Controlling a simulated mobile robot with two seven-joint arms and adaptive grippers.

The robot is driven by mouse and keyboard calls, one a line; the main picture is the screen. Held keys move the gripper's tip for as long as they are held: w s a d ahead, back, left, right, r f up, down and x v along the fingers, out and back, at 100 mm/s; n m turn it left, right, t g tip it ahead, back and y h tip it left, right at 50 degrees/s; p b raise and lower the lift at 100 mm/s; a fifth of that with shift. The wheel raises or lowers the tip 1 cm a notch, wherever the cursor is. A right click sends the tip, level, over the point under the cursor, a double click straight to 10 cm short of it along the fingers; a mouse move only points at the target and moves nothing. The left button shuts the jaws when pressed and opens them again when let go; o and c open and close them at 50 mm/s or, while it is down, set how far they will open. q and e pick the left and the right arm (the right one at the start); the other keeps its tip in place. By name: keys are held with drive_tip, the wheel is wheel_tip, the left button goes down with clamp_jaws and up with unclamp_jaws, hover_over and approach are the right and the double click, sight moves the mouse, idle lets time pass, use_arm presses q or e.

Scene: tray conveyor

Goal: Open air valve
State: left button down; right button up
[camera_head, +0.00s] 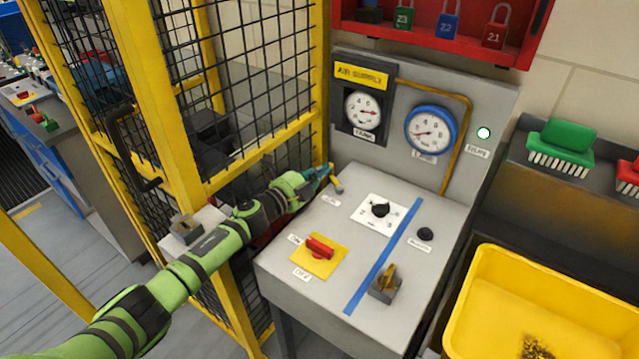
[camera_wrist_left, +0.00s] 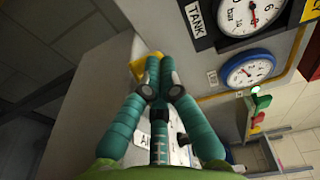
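A small yellow handle (camera_head: 337,185), which looks like the air valve lever, is at the back left corner of the grey control panel top, at the foot of the AIR SUPPLY board. My left gripper (camera_head: 327,172) is right at it. In the left wrist view the teal fingertips (camera_wrist_left: 159,62) are close together, with the yellow handle (camera_wrist_left: 136,69) showing just beside and behind them. Whether the handle is between the fingers is hidden. The TANK gauge (camera_head: 363,110) needle points right; the blue-rimmed line gauge (camera_head: 431,130) needle points lower left. My right gripper is not in view.
A yellow mesh fence (camera_head: 165,110) stands close left of my arm. The panel top bears a red switch (camera_head: 320,248), a black dial (camera_head: 380,208), a black button (camera_head: 425,234) and a yellow-knobbed block (camera_head: 385,284). A yellow bin (camera_head: 470,300) is at right.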

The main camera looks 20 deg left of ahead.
use_arm(q)
drive_tip(key=shift+b+x, duration=0.55)
drive_tip(key=shift+x, duration=0.5)
drive_tip(key=shift+w+d, duration=0.35)
idle(0.4)
drive_tip(key=v, duration=0.7)
drive_tip(key=shift+s+a, duration=0.2)
drive_tip(key=shift+s, duration=0.05)
idle(0.4)
